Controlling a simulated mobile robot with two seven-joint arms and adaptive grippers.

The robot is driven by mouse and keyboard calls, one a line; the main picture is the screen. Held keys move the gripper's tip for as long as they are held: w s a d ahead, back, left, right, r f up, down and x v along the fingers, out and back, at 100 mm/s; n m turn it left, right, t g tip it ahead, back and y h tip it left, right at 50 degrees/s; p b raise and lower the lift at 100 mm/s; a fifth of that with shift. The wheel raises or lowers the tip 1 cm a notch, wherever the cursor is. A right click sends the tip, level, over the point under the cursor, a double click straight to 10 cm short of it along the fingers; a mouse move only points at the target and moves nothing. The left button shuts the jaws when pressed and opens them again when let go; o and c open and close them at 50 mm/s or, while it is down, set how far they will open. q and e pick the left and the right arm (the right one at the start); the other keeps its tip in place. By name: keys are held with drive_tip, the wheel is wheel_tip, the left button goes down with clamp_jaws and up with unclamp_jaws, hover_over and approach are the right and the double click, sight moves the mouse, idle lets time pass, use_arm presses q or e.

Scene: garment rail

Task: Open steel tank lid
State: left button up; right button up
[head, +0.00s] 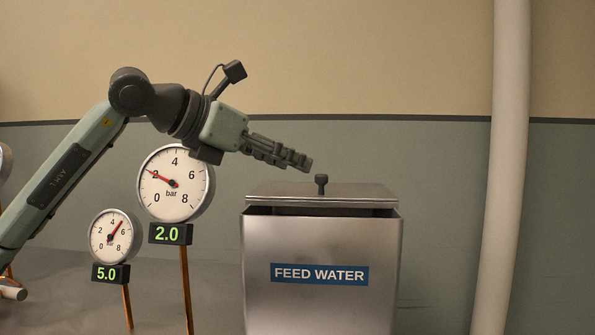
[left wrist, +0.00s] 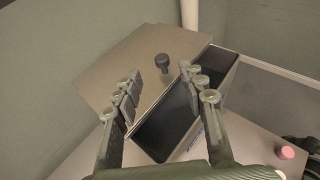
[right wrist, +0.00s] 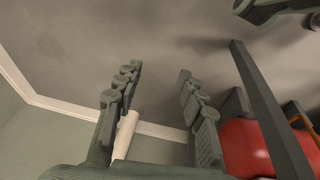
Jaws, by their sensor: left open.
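The steel tank (head: 320,310) stands at the centre right of the head view with a "FEED WATER" label. Its flat lid (head: 285,193) carries a small dark knob (head: 321,184). A dark gap shows under the lid's front edge. In the left wrist view, the lid (left wrist: 125,65) leaves part of the dark tank opening (left wrist: 165,120) uncovered; I cannot tell whether it is slid or tilted. My left gripper (head: 308,163) is open and empty, above and just left of the knob, apart from it. My right gripper (right wrist: 158,70) is open and empty, away from the tank.
Two dial gauges, a larger one (head: 190,200) and a smaller one (head: 127,225), stand on copper pipes left of the tank. A pale vertical pipe (head: 502,150) is to its right. In the right wrist view, a red rounded object (right wrist: 255,145) lies behind a dark bar (right wrist: 270,110).

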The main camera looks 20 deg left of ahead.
sight(315, 195)
use_arm(q)
drive_tip(key=p+x, duration=0.1)
drive_tip(key=x, duration=0.4)
drive_tip(key=shift+w+d+f, duration=0.1)
drive_tip(key=shift+d, duration=0.15)
drive_tip(key=shift+x, duration=0.8)
use_arm(e)
drive_tip(key=s+d+f, duration=0.1)
drive_tip(key=s+f, duration=0.2)
drive_tip(key=f, duration=0.2)
drive_tip(key=shift+s+g, duration=0.25)
drive_tip(key=shift+g, duration=0.05)
use_arm(q)
drive_tip(key=shift+c, duration=0.6)
clamp_jaws()
